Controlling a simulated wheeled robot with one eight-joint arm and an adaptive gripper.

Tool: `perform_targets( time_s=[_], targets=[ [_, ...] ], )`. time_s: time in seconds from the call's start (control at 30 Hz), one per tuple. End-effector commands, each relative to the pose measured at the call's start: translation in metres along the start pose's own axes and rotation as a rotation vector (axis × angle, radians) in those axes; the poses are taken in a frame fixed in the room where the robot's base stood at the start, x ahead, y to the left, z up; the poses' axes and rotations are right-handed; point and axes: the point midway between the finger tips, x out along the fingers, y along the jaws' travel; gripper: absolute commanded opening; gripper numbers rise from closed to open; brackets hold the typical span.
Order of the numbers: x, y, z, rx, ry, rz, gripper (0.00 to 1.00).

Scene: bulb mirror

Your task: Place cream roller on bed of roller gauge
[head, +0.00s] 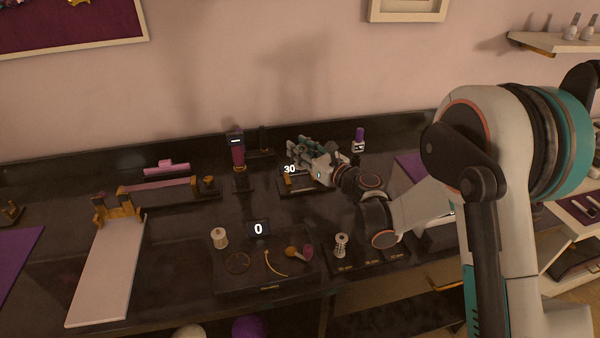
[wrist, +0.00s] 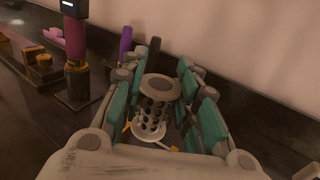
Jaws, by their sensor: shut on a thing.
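The cream roller (wrist: 152,118), a pale cylinder full of dark holes with a flared end, is between my gripper's (wrist: 157,85) teal-padded fingers in the wrist view. My gripper is shut on it. In the head view my gripper (head: 303,153) is over the roller gauge (head: 294,190), a dark base with an orange bracket and a lit "30". The fingers hide the roller there. In the wrist view, orange parts show just below the roller. I cannot tell whether the roller touches the bed.
A purple-and-black upright device (head: 238,158) stands left of the gauge. A purple-capped bottle (head: 358,140) stands behind right. A tray (head: 235,285) in front holds a cream spool (head: 220,238) and small items. Another ridged cream roller (head: 341,246) stands on the right. A long white board (head: 105,270) lies left.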

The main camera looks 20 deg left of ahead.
Motion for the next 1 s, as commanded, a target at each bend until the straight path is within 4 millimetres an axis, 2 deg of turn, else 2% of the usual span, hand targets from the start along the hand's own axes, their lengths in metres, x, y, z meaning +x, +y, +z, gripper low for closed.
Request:
perform_targets(
  time_s=[0.03, 0.27, 0.57, 0.97, 1.0],
  targets=[
    [0.000, 0.000, -0.010, 0.000, 0.000, 0.000, 0.12],
    [0.000, 0.000, -0.024, 0.000, 0.000, 0.000, 0.12],
    [0.000, 0.000, -0.062, 0.000, 0.000, 0.000, 0.12],
    [0.000, 0.000, -0.065, 0.000, 0.000, 0.000, 0.12],
    [0.000, 0.000, -0.065, 0.000, 0.000, 0.000, 0.35]
  ],
)
